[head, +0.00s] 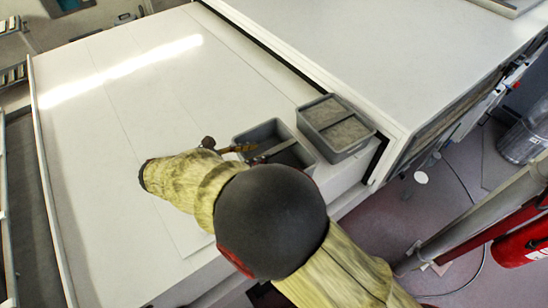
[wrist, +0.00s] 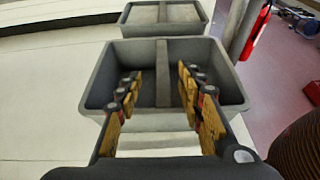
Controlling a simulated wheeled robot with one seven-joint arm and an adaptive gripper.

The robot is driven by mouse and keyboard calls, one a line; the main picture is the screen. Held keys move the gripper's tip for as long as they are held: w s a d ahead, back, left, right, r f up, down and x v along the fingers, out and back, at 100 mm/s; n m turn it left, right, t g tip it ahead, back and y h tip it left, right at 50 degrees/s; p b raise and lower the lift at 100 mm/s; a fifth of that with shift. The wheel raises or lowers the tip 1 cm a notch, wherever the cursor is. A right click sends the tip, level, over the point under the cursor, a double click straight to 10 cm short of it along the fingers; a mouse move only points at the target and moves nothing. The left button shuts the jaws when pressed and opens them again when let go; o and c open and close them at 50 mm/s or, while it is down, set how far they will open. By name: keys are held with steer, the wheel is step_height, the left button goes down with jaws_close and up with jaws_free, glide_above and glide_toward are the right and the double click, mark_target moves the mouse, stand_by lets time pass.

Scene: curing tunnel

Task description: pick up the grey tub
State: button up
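Two grey tubs stand side by side near the corner of a white surface. The nearer grey tub (head: 262,131) looks empty inside and has a bar across its middle; it also shows in the wrist view (wrist: 96,88). My gripper (wrist: 158,85) is open, with its yellow-padded fingers spread on either side of that bar, over the tub's opening. I cannot tell whether the fingers touch the tub. In the head view my gripper (head: 248,152) reaches the tub's left side, and my arm hides part of the tub.
The second grey tub (head: 360,144), with a grey speckled top or filling, stands just beyond; it also shows in the wrist view (wrist: 125,28). A large white housing (head: 390,50) rises behind. A red cylinder (head: 522,244) stands at right. The white surface (head: 110,130) at left is clear.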

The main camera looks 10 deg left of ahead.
steer(key=p+x, duration=0.1)
steer(key=x, duration=0.6)
steer(key=shift+s+d, duration=0.1)
steer(key=shift+d, duration=0.15)
steer(key=shift+a, duration=0.1)
steer(key=shift+c, duration=0.5)
jaws_close()
